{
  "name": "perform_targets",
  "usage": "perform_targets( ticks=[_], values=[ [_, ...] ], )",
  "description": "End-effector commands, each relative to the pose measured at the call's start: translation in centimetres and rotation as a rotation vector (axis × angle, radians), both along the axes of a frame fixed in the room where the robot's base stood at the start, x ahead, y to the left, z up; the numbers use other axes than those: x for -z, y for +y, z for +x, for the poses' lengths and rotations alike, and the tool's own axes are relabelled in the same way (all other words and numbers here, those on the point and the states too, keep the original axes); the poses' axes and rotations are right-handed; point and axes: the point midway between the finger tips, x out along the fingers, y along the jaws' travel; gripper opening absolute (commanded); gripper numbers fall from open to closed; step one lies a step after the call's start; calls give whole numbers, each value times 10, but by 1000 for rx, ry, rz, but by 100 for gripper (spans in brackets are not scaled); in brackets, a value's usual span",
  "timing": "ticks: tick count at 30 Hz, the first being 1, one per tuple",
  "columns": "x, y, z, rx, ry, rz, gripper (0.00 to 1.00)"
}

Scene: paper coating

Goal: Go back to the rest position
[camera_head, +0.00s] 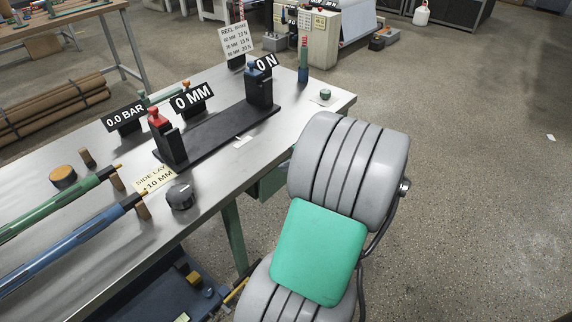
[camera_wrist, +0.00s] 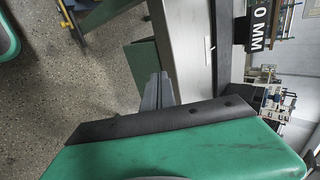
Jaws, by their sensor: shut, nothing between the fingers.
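My gripper (camera_wrist: 158,88) shows in the wrist view as narrow grey fingers, closed together and empty, beyond my green and black wrist housing. The steel bench edge is just behind the fingers in that view; I cannot tell the gap, but no contact shows. In the head view my grey and green arm stands in front of the bench's right part, and the gripper is hidden. On the bench (camera_head: 235,178) is a black fixture (camera_head: 215,137) with a red-topped post (camera_head: 168,138) and a blue-topped post (camera_head: 258,88).
A green roller (camera_head: 62,208) and a blue roller (camera_head: 75,245) lie at the bench's left. A grey knob (camera_head: 181,197) sits near the front edge. Signs read "0 MM" (camera_head: 191,99), "0 N" (camera_head: 265,64) and "0.0 BAR" (camera_head: 125,116). Open floor (camera_head: 480,200) lies to the right.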

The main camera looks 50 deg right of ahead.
Motion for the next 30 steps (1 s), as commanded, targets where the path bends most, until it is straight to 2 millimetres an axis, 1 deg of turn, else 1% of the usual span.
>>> perform_targets(
  ticks=[1,6,8,10,11,12,14,15,17,18,20,21,24,25,27,30],
  values=[
    [-10,1,-2,0,2,3,0],
    [-11,4,-3,-11,7,1,0],
    [-17,13,2,-42,21,-15,0],
    [-31,37,15,-125,62,-62,0],
    [-40,53,22,-179,87,-92,0],
    [-54,77,31,-262,124,-142,0],
    [-76,118,40,-405,186,-229,0],
    [-91,147,42,-504,223,-293,0],
    [-112,188,40,-649,274,-386,0],
    [-126,213,35,-743,302,-448,0],
    [-147,248,24,-879,337,-538,0],
    [-161,270,14,-965,354,-597,0],
    [-188,310,-12,-1150,382,-721,0],
    [-193,318,-20,-1192,387,-750,0],
    [-202,331,-33,-1268,394,-801,0],
    [-205,338,-44,-1320,401,-835,0]
  ],
)
